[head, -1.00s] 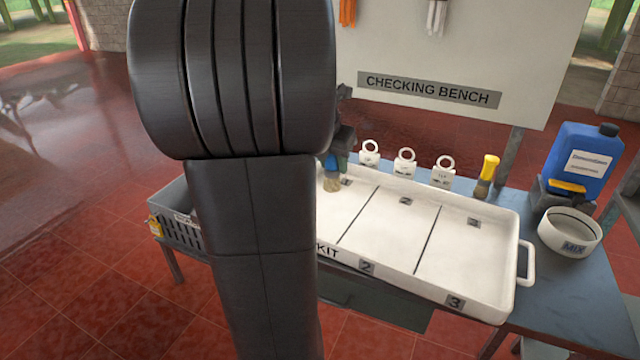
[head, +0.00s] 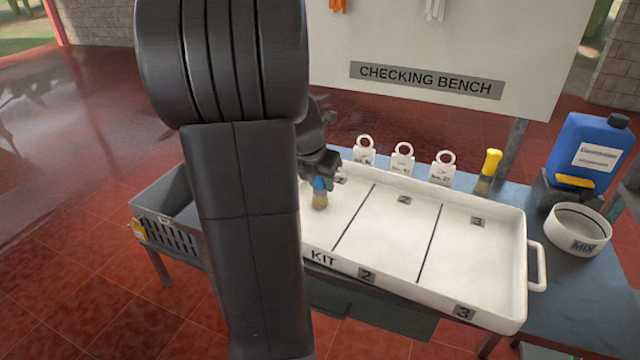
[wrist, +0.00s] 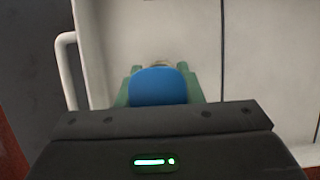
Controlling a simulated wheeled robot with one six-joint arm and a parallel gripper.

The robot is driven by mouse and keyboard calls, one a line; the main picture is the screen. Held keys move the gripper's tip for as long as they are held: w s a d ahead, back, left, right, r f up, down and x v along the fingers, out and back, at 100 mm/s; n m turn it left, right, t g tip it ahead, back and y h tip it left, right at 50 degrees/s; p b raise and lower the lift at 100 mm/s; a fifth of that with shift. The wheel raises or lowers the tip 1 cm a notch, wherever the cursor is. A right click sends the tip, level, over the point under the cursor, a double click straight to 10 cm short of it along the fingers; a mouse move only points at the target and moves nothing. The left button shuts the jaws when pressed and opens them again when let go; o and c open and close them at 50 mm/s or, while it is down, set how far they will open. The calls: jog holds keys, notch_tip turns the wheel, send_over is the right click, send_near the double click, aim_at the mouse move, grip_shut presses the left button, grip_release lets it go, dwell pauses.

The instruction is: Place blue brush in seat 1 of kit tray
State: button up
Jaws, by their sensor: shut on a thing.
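The blue brush (head: 319,198) hangs bristles down from my gripper (head: 324,181), over the left section of the white kit tray (head: 395,268). In the wrist view my gripper (wrist: 160,92) is shut on the brush, and the blue handle end (wrist: 158,87) shows between the green fingers. Tray floor lies beyond it, left of a dark divider line. A 1 is not readable on the left section, which my arm partly hides; 2 and 3 are readable on the others. I cannot tell whether the bristles touch the tray floor.
A yellow-handled brush (head: 487,172) and several white ring-topped tags (head: 403,158) stand behind the tray. A blue jug (head: 588,152) and a white MIX bowl (head: 577,229) are at the right. A grey basket (head: 165,225) is at the left. The middle and right tray sections are empty.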

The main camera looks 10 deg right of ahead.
jog(key=shift+f, duration=0.25)
jog(key=shift+f, duration=0.1)
jog(key=o, duration=1)
jog(key=p+v, duration=0.2)
jog(key=v, duration=1)
jog(key=shift+w+d, duration=0.1)
